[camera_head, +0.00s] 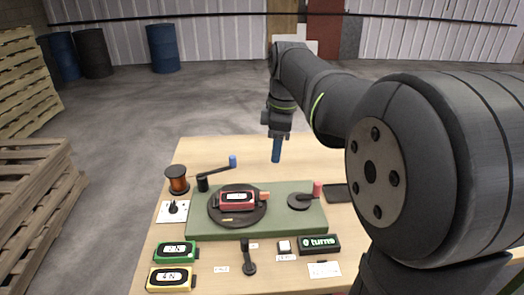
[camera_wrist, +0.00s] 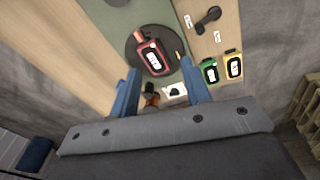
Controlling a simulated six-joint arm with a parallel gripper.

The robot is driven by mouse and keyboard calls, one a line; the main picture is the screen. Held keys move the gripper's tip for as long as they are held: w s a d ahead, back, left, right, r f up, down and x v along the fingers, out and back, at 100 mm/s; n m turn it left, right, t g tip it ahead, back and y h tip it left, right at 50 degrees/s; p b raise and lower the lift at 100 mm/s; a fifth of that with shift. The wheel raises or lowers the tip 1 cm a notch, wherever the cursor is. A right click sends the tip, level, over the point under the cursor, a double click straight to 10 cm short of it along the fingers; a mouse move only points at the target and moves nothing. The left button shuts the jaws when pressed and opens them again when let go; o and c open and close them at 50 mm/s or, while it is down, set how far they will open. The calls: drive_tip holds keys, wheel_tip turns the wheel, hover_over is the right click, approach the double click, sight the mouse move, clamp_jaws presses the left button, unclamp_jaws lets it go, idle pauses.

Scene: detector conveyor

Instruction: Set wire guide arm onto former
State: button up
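The wire guide arm (camera_head: 216,170) is a thin black bar with a blue knob at its right end. It rises from a black post (camera_head: 203,184) at the back left of the green base. The red former (camera_head: 237,199) with a white label lies on a round black disc and also shows in the wrist view (camera_wrist: 153,56). My gripper (camera_head: 276,160) hangs above and behind the base, right of the guide arm's blue knob. In the wrist view its blue fingers (camera_wrist: 160,88) are spread apart with nothing gripped. The guide arm is not clearly visible there.
A copper wire spool (camera_head: 177,180) stands at the left. A crank with a red handle (camera_head: 301,200) sits right of the disc. Green (camera_head: 176,251) and yellow (camera_head: 169,278) blocks, a black lever (camera_head: 247,258) and a turns counter (camera_head: 319,244) line the front. The table's back is clear.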

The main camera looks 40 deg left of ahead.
sight(233, 156)
drive_tip(key=w+a+f+m+y, duration=0.1)
drive_tip(key=w+a+m+y, duration=0.2)
drive_tip(key=a, duration=0.6)
drive_tip(key=w+a+f+m, duration=0.2)
drive_tip(key=w+a+m, duration=0.15)
drive_tip(key=a, duration=0.45)
drive_tip(key=shift+m, duration=0.35)
drive_tip(key=x, duration=1.7)
drive_tip(key=shift+a, duration=0.45)
drive_tip(key=shift+r, duration=0.1)
clamp_jaws()
